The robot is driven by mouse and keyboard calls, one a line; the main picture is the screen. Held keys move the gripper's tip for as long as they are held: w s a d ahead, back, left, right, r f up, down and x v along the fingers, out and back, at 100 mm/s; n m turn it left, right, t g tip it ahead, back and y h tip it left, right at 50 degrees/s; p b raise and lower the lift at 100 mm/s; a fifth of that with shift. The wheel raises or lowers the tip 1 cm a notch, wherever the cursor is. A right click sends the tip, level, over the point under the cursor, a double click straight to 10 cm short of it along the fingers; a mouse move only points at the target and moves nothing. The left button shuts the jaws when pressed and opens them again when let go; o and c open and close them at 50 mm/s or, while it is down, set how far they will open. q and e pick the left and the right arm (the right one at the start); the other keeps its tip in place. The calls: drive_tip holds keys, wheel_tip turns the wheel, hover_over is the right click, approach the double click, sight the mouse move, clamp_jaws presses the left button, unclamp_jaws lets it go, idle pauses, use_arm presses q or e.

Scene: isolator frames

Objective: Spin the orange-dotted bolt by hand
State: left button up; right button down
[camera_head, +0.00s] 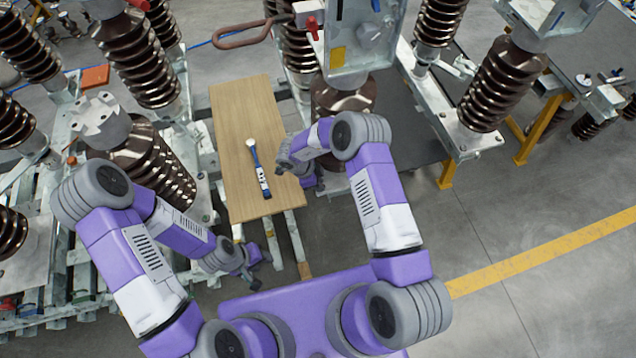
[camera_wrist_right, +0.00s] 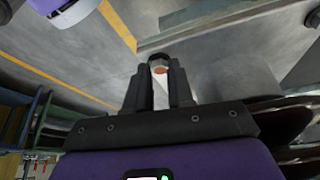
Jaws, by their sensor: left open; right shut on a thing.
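The orange-dotted bolt (camera_wrist_right: 158,65) shows in the right wrist view as a grey metal head with an orange dot on its face. It sits between the fingertips of my right gripper (camera_wrist_right: 159,77), which is shut on it. In the head view my right gripper (camera_head: 309,183) is beside the right edge of the wooden board, partly hidden by my arm, and the bolt cannot be made out there. My left gripper (camera_head: 255,264) is open and empty, low near the front end of the board's support.
Brown ribbed insulators (camera_head: 142,62) on metal frames stand on both sides. A grey metal box (camera_head: 362,40) rises behind my right gripper. Open floor (camera_head: 480,250) lies at right.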

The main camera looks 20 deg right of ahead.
idle(0.3)
drive_tip(key=c, duration=1)
unclamp_jaws()
drive_tip(key=shift+b+v, duration=0.35)
drive_tip(key=shift+v, duration=3.5)
